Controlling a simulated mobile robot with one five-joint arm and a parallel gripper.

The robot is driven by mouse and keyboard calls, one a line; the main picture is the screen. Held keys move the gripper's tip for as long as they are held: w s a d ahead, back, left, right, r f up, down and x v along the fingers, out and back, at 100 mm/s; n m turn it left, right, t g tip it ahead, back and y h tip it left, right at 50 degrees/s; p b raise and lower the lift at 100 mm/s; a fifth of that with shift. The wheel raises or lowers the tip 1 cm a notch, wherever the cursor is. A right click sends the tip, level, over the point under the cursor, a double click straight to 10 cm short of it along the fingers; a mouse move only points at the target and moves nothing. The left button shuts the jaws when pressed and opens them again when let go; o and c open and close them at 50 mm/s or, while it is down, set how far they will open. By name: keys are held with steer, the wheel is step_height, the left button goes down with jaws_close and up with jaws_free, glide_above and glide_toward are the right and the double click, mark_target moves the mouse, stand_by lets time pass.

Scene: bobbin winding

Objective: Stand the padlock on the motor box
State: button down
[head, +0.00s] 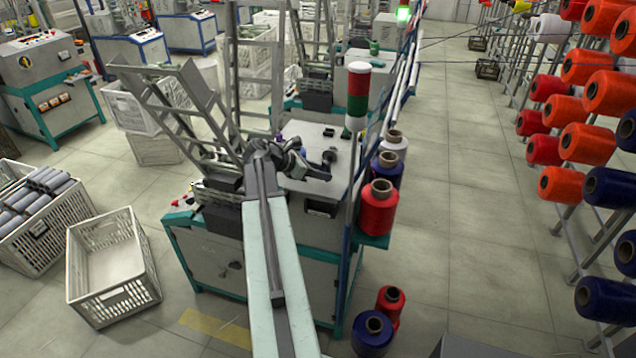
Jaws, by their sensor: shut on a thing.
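My arm reaches up from the bottom of the head view, and my dark gripper (318,170) is over the top of the motor box (318,190), a pale grey box on the machine in the middle. The gripper is shut on a small dark thing that looks like the padlock (329,157), at the gripper's right end. Its outline blends with the dark fingers. I cannot tell whether it touches the box top. The arm and gripper hide the left part of the box.
Small dark and blue parts (328,132) lie behind on the box top. A red-green signal post (357,95) and bobbins (378,208) stand close on the right. White crates (110,265) stand on the floor at left.

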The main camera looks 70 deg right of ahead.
mark_target(320, 187)
step_height(320, 187, down, 3)
steer(key=shift+w+f+b, duration=0.1)
steer(key=shift+b, duration=0.65)
steer(key=shift+r, duration=0.25)
steer(key=c, duration=0.9)
jaws_free()
steer(key=shift+f, duration=0.15)
steer(key=shift+r+p, duration=0.2)
steer(key=shift+p, duration=0.1)
steer(key=p+v, duration=0.6)
steer(key=v, duration=0.6)
steer(key=shift+p, duration=0.3)
